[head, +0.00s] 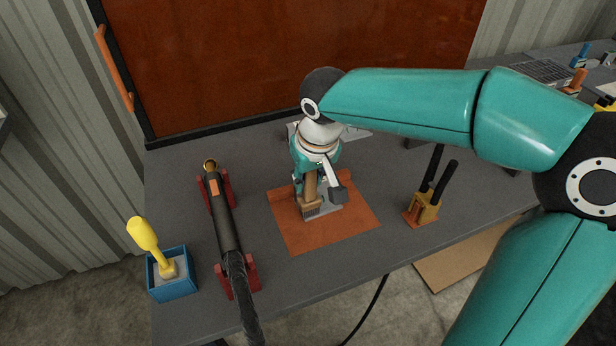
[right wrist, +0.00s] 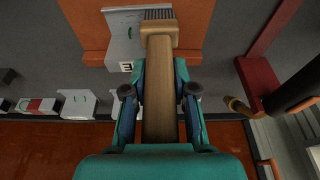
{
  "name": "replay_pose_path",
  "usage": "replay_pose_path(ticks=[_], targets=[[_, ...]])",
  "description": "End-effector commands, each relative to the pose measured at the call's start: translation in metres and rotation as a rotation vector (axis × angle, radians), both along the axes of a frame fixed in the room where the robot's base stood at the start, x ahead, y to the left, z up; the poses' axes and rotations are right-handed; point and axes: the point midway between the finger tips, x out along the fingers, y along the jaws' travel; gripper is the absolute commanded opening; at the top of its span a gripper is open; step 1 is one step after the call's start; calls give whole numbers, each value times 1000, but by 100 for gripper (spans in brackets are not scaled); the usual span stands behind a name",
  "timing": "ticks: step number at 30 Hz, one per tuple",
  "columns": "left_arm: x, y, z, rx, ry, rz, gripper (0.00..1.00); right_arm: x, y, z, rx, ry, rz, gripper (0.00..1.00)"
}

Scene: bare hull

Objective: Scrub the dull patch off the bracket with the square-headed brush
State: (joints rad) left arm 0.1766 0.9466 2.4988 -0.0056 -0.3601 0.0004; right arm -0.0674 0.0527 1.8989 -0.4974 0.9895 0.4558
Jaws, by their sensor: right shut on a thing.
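My right gripper (head: 309,183) is shut on the handle of a wooden brush (head: 310,199) with a square head. In the right wrist view the handle (right wrist: 161,95) runs between the fingers, and dark bristles show past the block-shaped head (right wrist: 159,32). A pale grey bracket (head: 329,210) lies on an orange mat (head: 335,234). The brush head is at the bracket; I cannot tell whether the bristles touch it. The bracket (right wrist: 122,42) shows left of the brush head in the wrist view, with a small dark mark. No dull patch can be made out. My left gripper is not in view.
A yellow-handled brush (head: 144,236) stands in a blue box (head: 174,288) at left. A black tube (head: 225,222) rests on red cradles beside the mat. An orange-brown panel (head: 270,60) backs the table.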

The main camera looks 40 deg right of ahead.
Motion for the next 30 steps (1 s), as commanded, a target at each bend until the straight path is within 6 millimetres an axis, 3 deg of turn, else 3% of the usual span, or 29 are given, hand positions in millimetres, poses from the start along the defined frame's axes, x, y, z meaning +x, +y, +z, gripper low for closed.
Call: replay_pose_path(ticks=[14,30], targets=[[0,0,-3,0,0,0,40,0,-2,-4,1,0,-2,0],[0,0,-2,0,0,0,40,-6,-29,-2,0,-1,-2,0]])
